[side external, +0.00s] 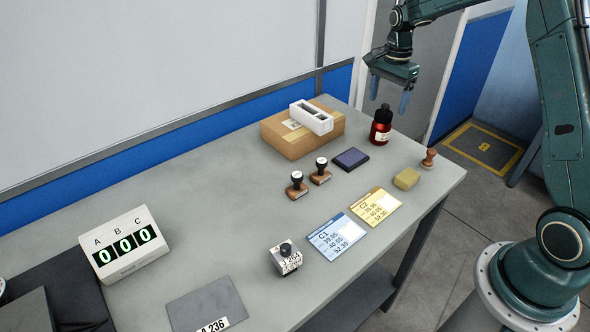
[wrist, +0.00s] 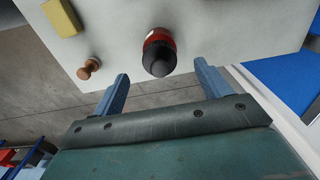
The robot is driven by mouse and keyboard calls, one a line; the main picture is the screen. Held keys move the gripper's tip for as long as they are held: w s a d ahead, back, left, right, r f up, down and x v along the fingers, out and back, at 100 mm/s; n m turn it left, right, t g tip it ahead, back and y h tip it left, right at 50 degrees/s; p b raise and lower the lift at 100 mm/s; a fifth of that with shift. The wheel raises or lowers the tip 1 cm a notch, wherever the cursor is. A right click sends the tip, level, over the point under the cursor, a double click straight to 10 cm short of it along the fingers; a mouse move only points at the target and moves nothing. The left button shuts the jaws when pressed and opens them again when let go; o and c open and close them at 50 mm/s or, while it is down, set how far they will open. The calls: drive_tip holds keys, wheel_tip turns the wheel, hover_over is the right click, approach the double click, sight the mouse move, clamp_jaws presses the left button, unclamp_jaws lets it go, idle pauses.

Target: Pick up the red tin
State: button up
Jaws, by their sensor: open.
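The red tin looks like a small red bottle (side external: 381,129) with a black cap and a label, standing upright near the far right end of the grey table. My gripper (side external: 390,92) is open and empty above the table, over and close to the red bottle. In the wrist view the red bottle (wrist: 159,50) is seen from above with its black cap toward me, beyond and between my two blue fingertips (wrist: 158,78). The fingers do not touch it.
A cardboard box (side external: 290,138) with a white holder (side external: 312,117) stands left of the bottle. The table's right edge is close.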

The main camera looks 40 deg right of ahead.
sight(384, 112)
drive_tip(key=shift+f, duration=0.85)
drive_tip(key=shift+a+f, duration=0.2)
drive_tip(key=shift+f, duration=2.4)
drive_tip(key=c, duration=1.2)
drive_tip(key=shift+r, duration=0.15)
wheel_tip(384, 112, up, 20)
drive_tip(key=shift+f, duration=0.1)
